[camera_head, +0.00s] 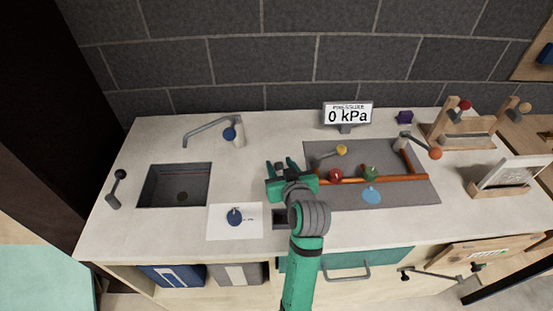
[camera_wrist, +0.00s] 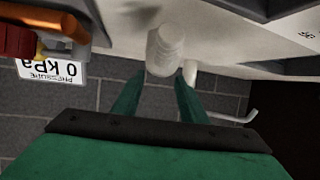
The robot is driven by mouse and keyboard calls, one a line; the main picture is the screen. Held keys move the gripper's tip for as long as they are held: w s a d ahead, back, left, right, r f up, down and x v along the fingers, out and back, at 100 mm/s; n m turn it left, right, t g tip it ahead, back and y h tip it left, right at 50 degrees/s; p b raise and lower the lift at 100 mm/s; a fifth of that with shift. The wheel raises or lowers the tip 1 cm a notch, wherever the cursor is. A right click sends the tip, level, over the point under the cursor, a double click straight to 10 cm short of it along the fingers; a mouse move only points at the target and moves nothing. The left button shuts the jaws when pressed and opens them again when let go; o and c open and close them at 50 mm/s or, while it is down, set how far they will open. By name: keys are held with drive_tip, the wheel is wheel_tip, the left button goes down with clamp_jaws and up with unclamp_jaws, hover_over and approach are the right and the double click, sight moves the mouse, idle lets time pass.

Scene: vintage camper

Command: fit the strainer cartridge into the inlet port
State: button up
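In the wrist view a pale grey ridged cylinder (camera_wrist: 165,48), which looks like the strainer cartridge, sits between the tips of my gripper (camera_wrist: 161,76). The two green fingers meet its sides, so the gripper appears shut on it. In the head view my gripper (camera_head: 281,166) is above the counter, between the sink and the grey panel, with its fingers pointing toward the back wall. The cartridge is hard to make out there. The inlet port cannot be told for sure; orange pipework (camera_head: 400,179) lies on the grey panel (camera_head: 407,197), partly beside my arm.
The pressure display (camera_head: 347,114) reads 0 kPa at the back. A red knob (camera_head: 335,176), a green knob (camera_head: 370,172) and a yellow-tipped lever (camera_head: 341,150) stand on the panel. The sink (camera_head: 158,190) and faucet (camera_head: 239,137) are left. Counter behind my gripper is clear.

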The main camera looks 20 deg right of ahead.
drive_tip(key=shift+v, duration=2.3)
drive_tip(key=shift+w, duration=0.1)
